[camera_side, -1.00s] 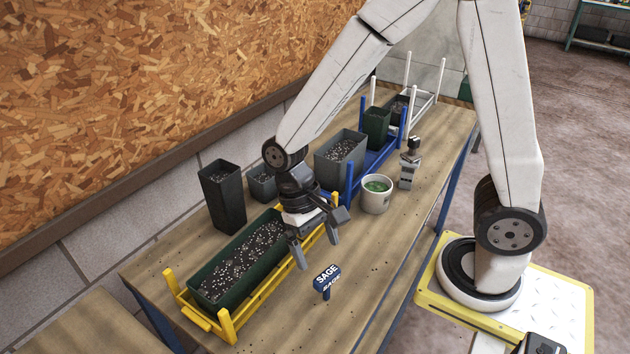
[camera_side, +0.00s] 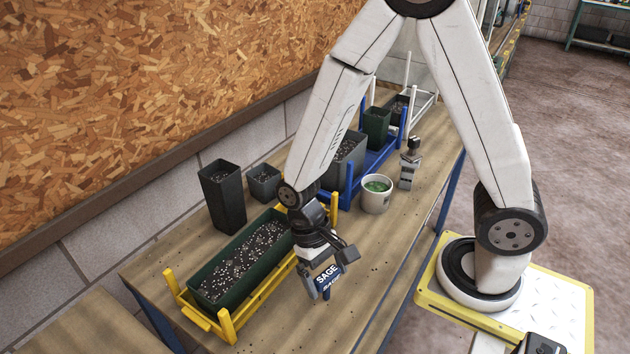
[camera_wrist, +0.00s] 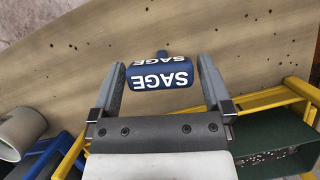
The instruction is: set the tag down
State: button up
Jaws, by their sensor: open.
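The tag is blue with white SAGE lettering (camera_side: 327,277). In the side view it stands upright on the bench, just in front of the planter rack. My gripper (camera_side: 318,292) is directly over it, pointing down, with its fingers at the tag's sides. In the wrist view the tag (camera_wrist: 160,80) lies between the two open fingers of my gripper (camera_wrist: 158,78).
A long green planter of speckled soil (camera_side: 240,262) sits in a yellow rack (camera_side: 227,325) left of my gripper. A white pot (camera_side: 376,200) and a blue rack (camera_side: 375,165) stand behind. The bench (camera_side: 370,270) is clear to the right and front.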

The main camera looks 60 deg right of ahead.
jog(key=shift+s+f, duration=0.1)
jog(key=shift+f, duration=0.2)
jog(key=c, duration=1.1)
jog(key=shift+r, duration=0.2)
jog(key=shift+r, duration=4.85)
